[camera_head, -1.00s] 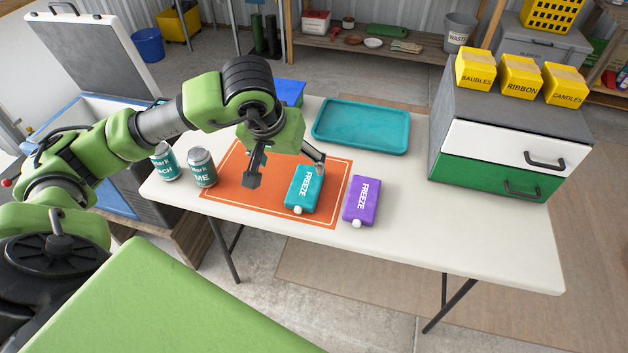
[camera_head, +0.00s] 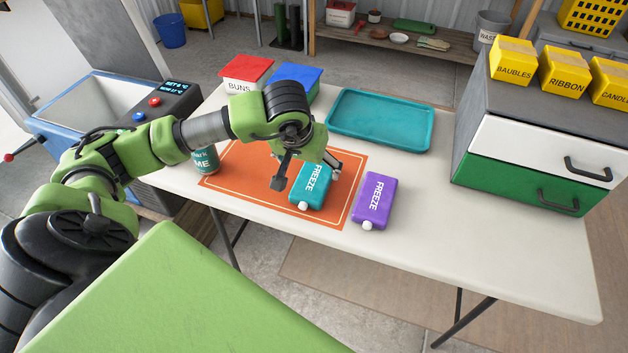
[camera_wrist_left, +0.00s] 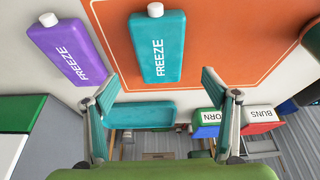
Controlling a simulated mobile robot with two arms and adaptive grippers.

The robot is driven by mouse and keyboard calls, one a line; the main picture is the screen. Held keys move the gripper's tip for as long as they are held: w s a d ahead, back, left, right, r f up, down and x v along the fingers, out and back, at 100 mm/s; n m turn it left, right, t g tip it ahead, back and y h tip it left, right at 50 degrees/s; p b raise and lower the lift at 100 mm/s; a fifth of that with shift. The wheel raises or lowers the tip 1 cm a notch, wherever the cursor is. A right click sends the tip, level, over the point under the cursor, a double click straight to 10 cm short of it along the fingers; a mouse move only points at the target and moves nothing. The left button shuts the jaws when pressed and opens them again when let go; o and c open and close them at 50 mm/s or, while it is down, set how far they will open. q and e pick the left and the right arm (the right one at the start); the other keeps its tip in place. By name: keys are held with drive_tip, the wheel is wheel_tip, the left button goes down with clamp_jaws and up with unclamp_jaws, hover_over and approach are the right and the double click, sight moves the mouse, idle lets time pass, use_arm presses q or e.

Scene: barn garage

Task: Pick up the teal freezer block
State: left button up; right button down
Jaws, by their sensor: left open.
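The teal freezer block (camera_head: 311,187) lies flat on the orange mat (camera_head: 236,192) on the white table, its white cap toward the front edge. It also shows in the left wrist view (camera_wrist_left: 157,50), beyond and roughly between the spread fingers. My left gripper (camera_head: 306,176) is open, with one finger on each side of the block in the head view; its far part is hidden by the hand. Whether the fingers touch the block I cannot tell. A purple freezer block (camera_head: 374,200) lies close to the right of the mat. My right gripper is not in view.
A teal tray (camera_head: 380,147) lies behind the blocks. A can (camera_head: 205,160) stands at the mat's left side. Red-lidded (camera_head: 246,70) and blue-lidded (camera_head: 297,75) boxes stand at the back left. A drawer cabinet (camera_head: 520,178) occupies the right end. The table's front right is clear.

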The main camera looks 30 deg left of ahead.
sight(314, 177)
use_arm(q)
drive_tip(key=shift+p+x, duration=0.6)
drive_tip(key=shift+x, duration=3)
drive_tip(key=shift+r, duration=0.1)
drive_tip(key=c, duration=1.5)
